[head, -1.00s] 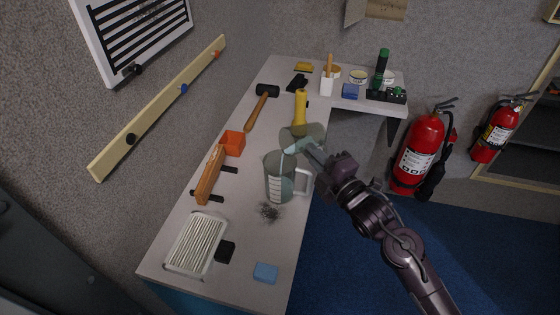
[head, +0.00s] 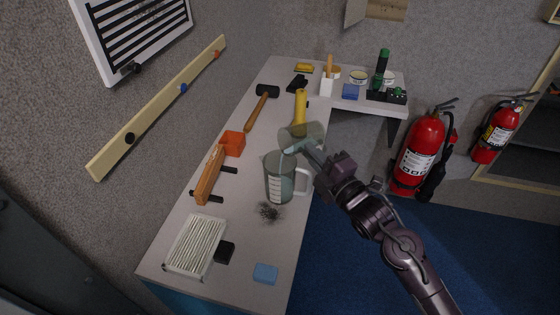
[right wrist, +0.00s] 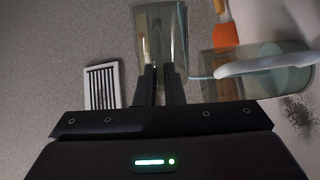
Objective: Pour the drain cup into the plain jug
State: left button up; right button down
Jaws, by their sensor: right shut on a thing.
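The drain cup (head: 304,134), a clear grey-green tumbler, is held tilted steeply on its side above the jug, its left end over the jug's mouth. The plain jug (head: 279,181), clear with a pale handle and white scale marks, stands upright on the bench. My right gripper (head: 316,155) is shut on the cup. In the right wrist view the cup (right wrist: 161,32) sits between the fingers (right wrist: 160,82), and the jug (right wrist: 240,68) lies beside it on the right. I cannot tell how much liquid either holds. My left gripper is not in view.
A dark patch of specks (head: 269,212) lies in front of the jug. A yellow torch (head: 300,105) stands just behind the cup. The bench's right edge is close to the jug.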

jog(key=shift+s+a+r+n+b, duration=0.1)
jog(key=shift+r+n+b, duration=0.05)
jog(key=shift+n+b, duration=0.3)
dwell(0.7)
